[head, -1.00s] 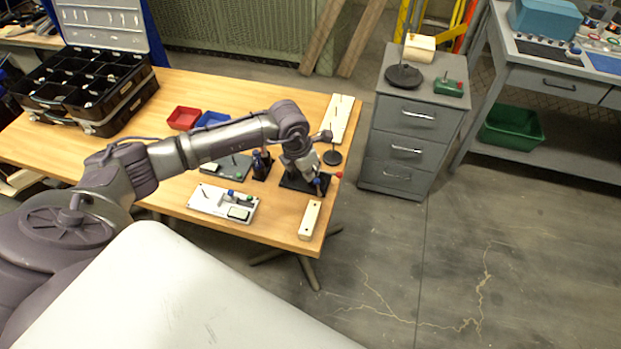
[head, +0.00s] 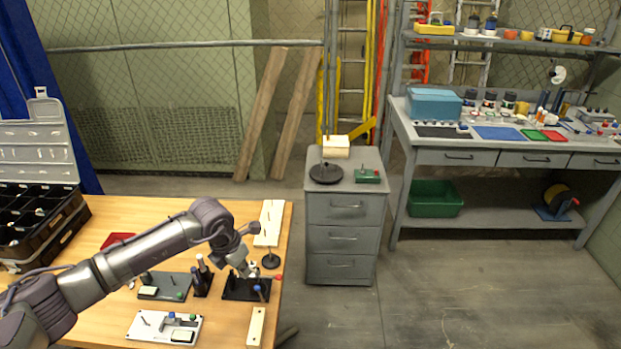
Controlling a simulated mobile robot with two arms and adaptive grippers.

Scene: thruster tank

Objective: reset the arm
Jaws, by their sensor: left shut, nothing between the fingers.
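My left arm reaches in from the left over the wooden table (head: 218,316). My left gripper (head: 250,272) is shut and empty, low over a small black fixture (head: 240,288) near the table's right edge. The fixture carries a blue knob and a red knob. I cannot tell whether the fingers touch it. My right gripper is not in view.
A white panel (head: 157,326), a dark plate (head: 166,287) and a pale block (head: 256,327) lie on the table. An organizer case (head: 50,225) stands at left. A grey drawer cabinet (head: 343,237) and a workbench (head: 500,160) stand right, with clear floor between.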

